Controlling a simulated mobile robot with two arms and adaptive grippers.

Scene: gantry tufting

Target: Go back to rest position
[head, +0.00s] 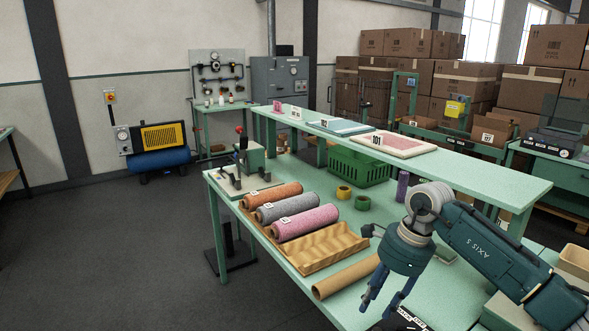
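My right gripper (380,303) hangs fingers-down over the front right of the green work table (236,213). Its two fingers are apart with nothing visible between them, so it looks open and empty. My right arm comes in from the lower right, bent at the wrist. A cardboard tube (345,277) lies on the table just left of the gripper, apart from it as far as I can tell. My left gripper and arm are not in view.
A wavy wooden cradle (325,248) and orange (273,195), grey (288,208) and pink (306,223) rolls lie left of the gripper. A green crate (357,168) and tape rolls (362,203) sit behind. A raised shelf (470,172) runs along the back. Floor at left is clear.

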